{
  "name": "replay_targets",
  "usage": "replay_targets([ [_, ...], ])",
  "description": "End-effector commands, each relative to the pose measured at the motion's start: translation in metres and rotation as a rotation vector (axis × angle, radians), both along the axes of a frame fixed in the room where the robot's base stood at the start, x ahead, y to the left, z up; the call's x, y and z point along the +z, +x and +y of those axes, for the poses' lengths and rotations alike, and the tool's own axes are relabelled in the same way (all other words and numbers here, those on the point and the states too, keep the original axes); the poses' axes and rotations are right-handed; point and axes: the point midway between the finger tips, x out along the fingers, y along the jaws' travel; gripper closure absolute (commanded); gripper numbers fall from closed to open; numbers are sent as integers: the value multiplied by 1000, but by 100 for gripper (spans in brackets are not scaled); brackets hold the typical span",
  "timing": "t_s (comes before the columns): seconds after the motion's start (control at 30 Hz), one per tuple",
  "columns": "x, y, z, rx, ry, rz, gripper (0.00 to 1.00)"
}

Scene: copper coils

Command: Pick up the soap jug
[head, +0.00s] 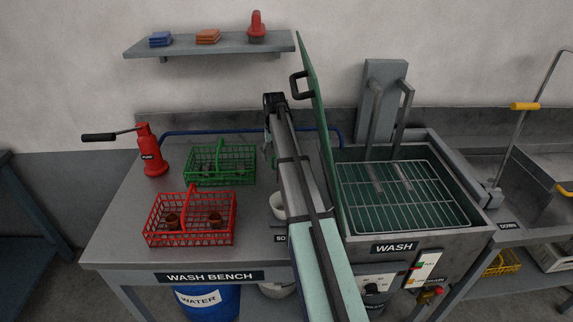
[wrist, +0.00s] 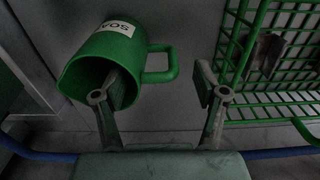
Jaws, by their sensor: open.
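The soap jug (wrist: 128,50) is green with a white label reading "SOA". It shows in the upper left of the wrist view, its dark open mouth towards the camera. Its loop handle (wrist: 174,64) points right. My gripper (wrist: 162,88) is open and empty. The left finger overlaps the jug's mouth and the right finger is to the right of the handle, so the handle appears between them. I cannot tell the height of the fingers over the handle. In the head view my arm hides nearly all of the jug.
A green wire basket (head: 220,180) stands close to the gripper, with a red basket (head: 190,243) in front. A raised green lid (head: 318,125) stands just right of my arm, beside the wash tank (head: 478,200). A blue hose (head: 205,132) runs behind. A red pump bottle (head: 152,165) stands left.

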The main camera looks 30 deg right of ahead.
Motion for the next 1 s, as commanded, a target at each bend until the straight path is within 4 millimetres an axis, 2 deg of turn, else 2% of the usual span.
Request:
replay_targets([
  [0.17,-10,-3,1,0,1,2,28],
  [0.5,-50,-5,2,0,1,2,28],
  [0.73,-52,-5,2,0,0,0,28],
  [0.77,-52,-5,2,0,0,0,35],
  [0.8,-52,-5,2,0,0,0,49],
  [0.93,-52,-5,2,0,0,0,95],
  [0.97,-52,-5,2,0,0,0,100],
  [1.0,-52,-5,2,0,0,1,100],
])
